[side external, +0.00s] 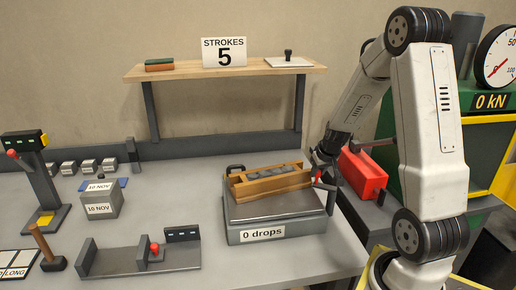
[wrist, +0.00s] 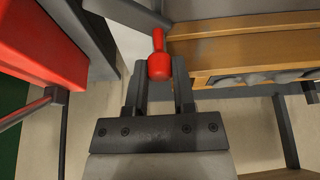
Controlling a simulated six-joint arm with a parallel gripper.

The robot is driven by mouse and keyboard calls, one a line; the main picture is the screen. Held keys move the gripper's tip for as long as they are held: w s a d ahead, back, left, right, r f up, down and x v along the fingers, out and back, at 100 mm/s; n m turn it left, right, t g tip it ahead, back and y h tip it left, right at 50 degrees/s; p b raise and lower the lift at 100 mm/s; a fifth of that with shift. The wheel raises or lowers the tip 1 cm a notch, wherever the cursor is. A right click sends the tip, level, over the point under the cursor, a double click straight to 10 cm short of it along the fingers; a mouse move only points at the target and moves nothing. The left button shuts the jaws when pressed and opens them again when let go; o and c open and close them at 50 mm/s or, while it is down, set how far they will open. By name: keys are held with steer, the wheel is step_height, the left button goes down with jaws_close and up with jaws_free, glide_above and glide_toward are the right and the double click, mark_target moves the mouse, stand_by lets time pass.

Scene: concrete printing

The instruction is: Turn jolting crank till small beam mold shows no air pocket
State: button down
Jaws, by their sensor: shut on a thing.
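The small beam mold (side external: 240,191) is a wooden trough holding lumpy grey concrete (side external: 283,177), with an uneven top. It sits on the grey jolting table (side external: 275,212), whose label reads "0 drops". Part of the mold's wooden side shows in the wrist view (wrist: 235,45). The crank's red handle (wrist: 159,66) is between the fingers of my gripper (wrist: 159,82), which is shut on it. In the side view my gripper (side external: 319,170) is at the table's right side, beside the mold's right end. Whether air pockets lie inside the concrete cannot be told.
A card reading "STROKES 5" (side external: 224,53) stands on the wooden shelf (side external: 190,71). A red box-shaped part (side external: 363,174) lies close to the right of my gripper. A grey block (side external: 102,204), a mallet (side external: 52,256) and a metal fixture (side external: 125,262) are on the bench at left.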

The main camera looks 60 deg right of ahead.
stand_by(0.3)
steer(key=shift+c, duration=2.3)
jaws_free()
steer(key=shift+r, duration=0.1)
steer(key=v, duration=0.7)
steer(key=shift+r, duration=0.3)
steer(key=shift+s, duration=0.1)
